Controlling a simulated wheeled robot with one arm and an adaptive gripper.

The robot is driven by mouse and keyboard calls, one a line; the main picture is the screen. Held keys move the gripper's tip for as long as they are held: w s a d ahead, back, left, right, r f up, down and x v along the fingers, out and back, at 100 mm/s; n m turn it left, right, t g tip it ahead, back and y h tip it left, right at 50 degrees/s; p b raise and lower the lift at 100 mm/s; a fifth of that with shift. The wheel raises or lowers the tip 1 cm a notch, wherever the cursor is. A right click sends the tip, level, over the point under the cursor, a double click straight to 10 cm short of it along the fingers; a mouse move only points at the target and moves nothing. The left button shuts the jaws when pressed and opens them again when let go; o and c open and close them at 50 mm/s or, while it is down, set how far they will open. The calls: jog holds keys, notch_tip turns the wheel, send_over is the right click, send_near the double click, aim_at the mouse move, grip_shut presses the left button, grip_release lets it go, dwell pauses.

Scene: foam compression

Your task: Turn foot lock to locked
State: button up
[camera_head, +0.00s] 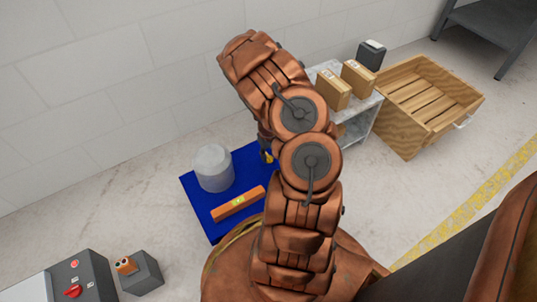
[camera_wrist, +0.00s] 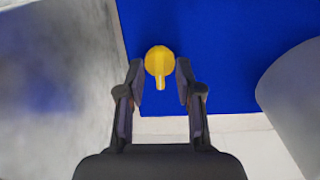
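A yellow round knob with a short handle (camera_wrist: 158,58), which looks like the foot lock, stands out against the blue surface (camera_wrist: 220,50) in the wrist view. Its handle points down the picture toward my gripper (camera_wrist: 160,76). The gripper is open, with one finger on each side of the handle and visible gaps between. In the head view a small bit of yellow (camera_head: 269,158) shows at the right part of the blue surface (camera_head: 204,218), beside my arm. My arm hides most of the gripper there.
A grey cylinder (camera_head: 214,168) and an orange bar (camera_head: 238,204) are on the blue surface. A grey shelf (camera_head: 361,125) with cardboard boxes (camera_head: 332,90) stands close right of my arm, beside a wooden crate (camera_head: 408,140). A control box (camera_head: 90,280) is at lower left.

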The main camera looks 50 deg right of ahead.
jog(key=shift+c, duration=0.3)
grip_shut()
jog(key=m+p, duration=0.2)
jog(key=shift+a+r+m+p, duration=0.1)
jog(key=shift+r+m+p, duration=0.05)
jog(key=shift+m+p, duration=0.2)
jog(key=m+p, duration=0.2)
jog(key=m, duration=0.1)
jog(key=shift+p, duration=0.35)
jog(key=m+p, duration=0.1)
jog(key=m, duration=0.5)
jog(key=shift+p, duration=0.35)
jog(key=m, duration=0.6)
